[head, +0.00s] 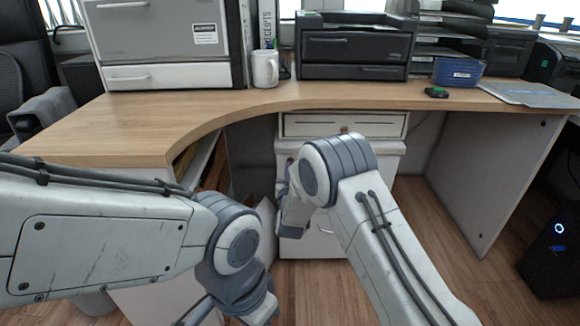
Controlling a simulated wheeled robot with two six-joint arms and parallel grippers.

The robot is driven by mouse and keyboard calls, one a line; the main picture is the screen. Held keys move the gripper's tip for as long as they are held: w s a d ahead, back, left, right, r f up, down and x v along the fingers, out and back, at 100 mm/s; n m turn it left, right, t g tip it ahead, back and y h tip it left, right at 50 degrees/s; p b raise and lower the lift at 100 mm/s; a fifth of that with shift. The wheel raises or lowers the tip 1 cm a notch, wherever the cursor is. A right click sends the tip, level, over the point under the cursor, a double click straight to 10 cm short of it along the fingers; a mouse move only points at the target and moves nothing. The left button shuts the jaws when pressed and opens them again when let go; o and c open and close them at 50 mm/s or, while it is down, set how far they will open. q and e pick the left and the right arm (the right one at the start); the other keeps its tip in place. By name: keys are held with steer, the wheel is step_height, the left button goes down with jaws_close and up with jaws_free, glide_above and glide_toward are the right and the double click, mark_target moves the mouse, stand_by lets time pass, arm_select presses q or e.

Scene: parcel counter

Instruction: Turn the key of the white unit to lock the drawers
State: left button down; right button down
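The white unit (372,153) stands under the desk, in the middle of the head view, with a shallow top drawer (300,126) showing shut or nearly so. A tiny brownish spot shows on the drawer front just above my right arm; I cannot tell if it is the key. My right arm hides much of the unit's front. My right gripper (288,212) is in front of the unit, largely hidden by its own arm; its fingertips are not clear. My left gripper (238,302) points down at the bottom edge, left of the unit, partly cut off.
The curved wooden desk (130,130) spans the view above the unit. It bears a grey cabinet (165,45), a white mug (265,68), a black printer (355,50) and a blue box (458,71). Free floor (440,215) lies right of the unit. A black computer (555,240) stands at far right.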

steer(key=shift+n, duration=0.3)
steer(key=c, duration=1)
jaws_free()
steer(key=shift+c, duration=0.2)
steer(key=s+p, duration=0.3)
steer(key=s, duration=0.7)
steer(key=shift+s+p, duration=0.25)
steer(key=shift+p, duration=0.05)
